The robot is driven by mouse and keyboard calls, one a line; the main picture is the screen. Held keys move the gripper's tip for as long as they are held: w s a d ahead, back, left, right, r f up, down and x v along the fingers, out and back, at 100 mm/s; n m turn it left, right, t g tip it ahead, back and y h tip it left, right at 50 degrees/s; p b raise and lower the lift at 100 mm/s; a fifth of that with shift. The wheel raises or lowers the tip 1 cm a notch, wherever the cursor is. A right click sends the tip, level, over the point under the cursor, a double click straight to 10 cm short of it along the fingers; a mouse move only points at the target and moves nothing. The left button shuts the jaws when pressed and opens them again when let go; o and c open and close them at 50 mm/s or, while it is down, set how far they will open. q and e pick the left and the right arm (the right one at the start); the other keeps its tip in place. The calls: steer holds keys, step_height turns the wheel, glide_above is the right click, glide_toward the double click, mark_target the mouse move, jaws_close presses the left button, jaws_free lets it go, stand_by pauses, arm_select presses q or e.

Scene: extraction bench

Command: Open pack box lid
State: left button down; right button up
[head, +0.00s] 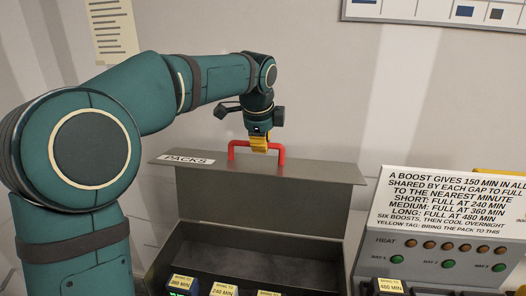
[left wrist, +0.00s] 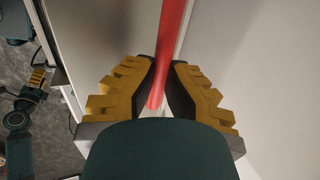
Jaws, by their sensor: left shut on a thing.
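The pack box (head: 262,262) is a grey metal box at the bottom middle of the head view. Its lid (head: 270,205) stands raised, roughly upright, at the back of the box, so the dark inside shows. A "PACKS" label (head: 187,159) is on the lid's top edge strip. A red handle (head: 232,150) is on the lid. My left gripper (head: 259,147) is shut on the red handle. In the left wrist view the red bar (left wrist: 168,60) runs between its yellow fingers (left wrist: 163,88).
Small units with yellow time tags (head: 222,291) stand at the front of the box. To the right is a charging panel (head: 440,262) with lamps and a printed sign (head: 452,205). A wall stands close behind the lid.

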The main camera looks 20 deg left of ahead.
arm_select(q)
steer(key=shift+s+d+f+b, duration=0.1)
steer(key=shift+s+d, duration=0.05)
steer(key=shift+s, duration=0.4)
steer(key=shift+s+d+f+b, duration=0.1)
steer(key=shift+s+f, duration=0.05)
steer(key=shift+s, duration=0.4)
steer(key=shift+s+d+f+b, duration=0.1)
steer(key=shift+s+d, duration=0.05)
steer(key=shift+s, duration=0.4)
steer(key=c, duration=0.9)
jaws_free()
steer(key=shift+w, duration=0.15)
steer(key=shift+c, duration=0.2)
steer(key=shift+r, duration=0.25)
steer(key=v, duration=1.2)
